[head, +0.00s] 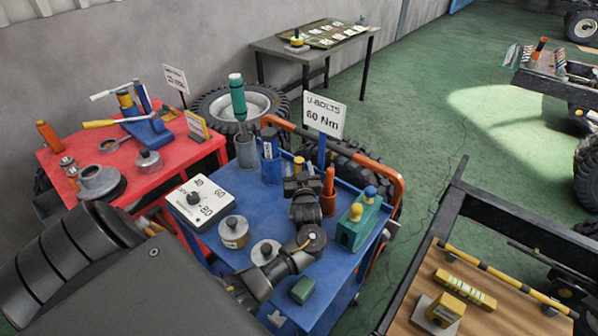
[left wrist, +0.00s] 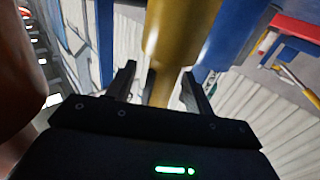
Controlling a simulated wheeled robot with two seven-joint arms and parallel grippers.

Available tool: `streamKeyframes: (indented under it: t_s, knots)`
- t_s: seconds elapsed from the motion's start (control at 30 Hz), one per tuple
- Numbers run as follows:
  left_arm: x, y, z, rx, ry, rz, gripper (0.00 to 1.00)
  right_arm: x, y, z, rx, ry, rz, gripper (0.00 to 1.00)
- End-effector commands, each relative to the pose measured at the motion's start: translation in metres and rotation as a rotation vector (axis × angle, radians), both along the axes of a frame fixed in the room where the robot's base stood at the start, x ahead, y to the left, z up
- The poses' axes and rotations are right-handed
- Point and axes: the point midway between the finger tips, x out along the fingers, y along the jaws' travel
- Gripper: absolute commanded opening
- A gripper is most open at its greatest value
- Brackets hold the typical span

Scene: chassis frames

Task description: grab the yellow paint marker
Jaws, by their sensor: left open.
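The yellow paint marker (head: 298,160) shows only as a small yellow top just beyond my left gripper in the head view. In the left wrist view a large, blurred yellow cylinder (left wrist: 181,32), apparently the marker, stands in front of the jaws, with a narrower part reaching down between the fingers. My left gripper (head: 302,182) is over the blue cart top (head: 345,262), and its open fingers also show in the left wrist view (left wrist: 160,88). The gripper hides the marker's lower part in the head view. I cannot tell whether the fingers touch it. My right gripper is out of view.
A blue cup (head: 271,170) stands left of the gripper, an orange-red upright item (head: 329,190) right of it. A green block with knobs (head: 361,225), lidded tins (head: 233,232) and a white dial box (head: 203,203) crowd the cart. A sign (head: 324,117) rises behind.

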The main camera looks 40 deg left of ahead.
Motion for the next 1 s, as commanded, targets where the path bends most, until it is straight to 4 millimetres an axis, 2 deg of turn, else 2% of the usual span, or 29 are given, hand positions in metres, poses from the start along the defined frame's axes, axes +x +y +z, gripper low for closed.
streamKeyframes:
  t_s: [0.27, 0.6, 0.63, 0.87, 1.0]
  knots:
    - [0.002, 0.002, -0.001, -0.002, 0.001, 0.0, 0.51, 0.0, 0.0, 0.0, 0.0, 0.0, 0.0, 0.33]
    - [0.002, 0.002, -0.001, -0.002, 0.001, 0.0, 0.07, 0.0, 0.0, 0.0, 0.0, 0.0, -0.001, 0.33]
    - [0.002, 0.002, -0.001, -0.001, 0.0, 0.0, 0.05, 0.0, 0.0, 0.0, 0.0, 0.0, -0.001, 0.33]
    - [0.002, 0.002, 0.001, -0.001, 0.0, 0.0, 0.04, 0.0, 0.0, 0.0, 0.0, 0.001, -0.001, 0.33]
    - [0.002, 0.002, 0.017, -0.002, -0.005, 0.0, 0.04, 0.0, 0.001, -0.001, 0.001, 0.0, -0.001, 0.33]
